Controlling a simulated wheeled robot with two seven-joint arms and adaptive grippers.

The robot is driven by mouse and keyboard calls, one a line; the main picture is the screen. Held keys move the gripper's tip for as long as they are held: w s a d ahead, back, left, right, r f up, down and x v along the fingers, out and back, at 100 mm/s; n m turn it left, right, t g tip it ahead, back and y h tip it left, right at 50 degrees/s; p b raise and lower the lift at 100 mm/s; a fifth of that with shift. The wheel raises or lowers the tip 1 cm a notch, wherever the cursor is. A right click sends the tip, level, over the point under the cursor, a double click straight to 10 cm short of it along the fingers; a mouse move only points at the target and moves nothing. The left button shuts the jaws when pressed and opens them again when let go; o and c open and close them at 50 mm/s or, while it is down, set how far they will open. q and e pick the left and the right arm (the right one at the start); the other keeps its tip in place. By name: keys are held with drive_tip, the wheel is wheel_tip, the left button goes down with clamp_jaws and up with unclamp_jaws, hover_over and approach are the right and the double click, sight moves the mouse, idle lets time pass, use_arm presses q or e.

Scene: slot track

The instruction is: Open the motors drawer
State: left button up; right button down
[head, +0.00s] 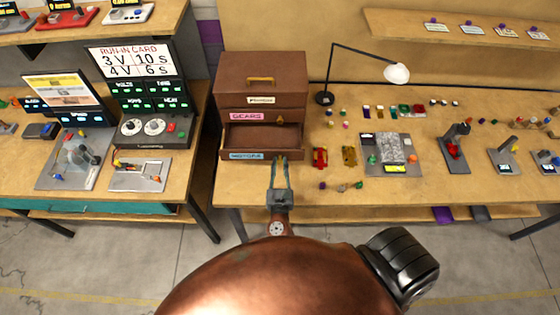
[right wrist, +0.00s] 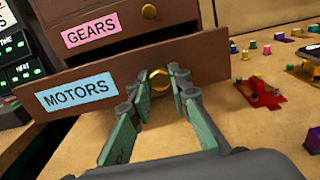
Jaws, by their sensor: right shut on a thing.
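The brown cabinet (head: 228,75) stands at the left end of the workbench. Its bottom drawer (head: 265,137), with a blue MOTORS label (head: 247,156), is pulled out, and its inside shows from above. In the right wrist view the drawer front with the blue MOTORS label (right wrist: 77,94) carries a round brass knob (right wrist: 159,80). My right gripper (head: 280,160) is at the right part of this drawer front, and its fingers (right wrist: 165,88) are shut on the knob. My left gripper is not in view.
The drawer with the pink GEARS label (head: 246,116) above is shut. A red part (head: 320,157) and a yellow part (head: 349,156) lie right of the drawer. A black desk lamp (head: 326,98) stands beside the cabinet. Another bench with screens is at the left.

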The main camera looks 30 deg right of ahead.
drive_tip(key=c, duration=1.8)
unclamp_jaws()
drive_tip(key=shift+o, duration=0.2)
drive_tip(key=shift+s, duration=0.1)
drive_tip(key=v, duration=1.1)
drive_tip(key=shift+s+a, duration=0.2)
drive_tip(key=shift+s, duration=0.15)
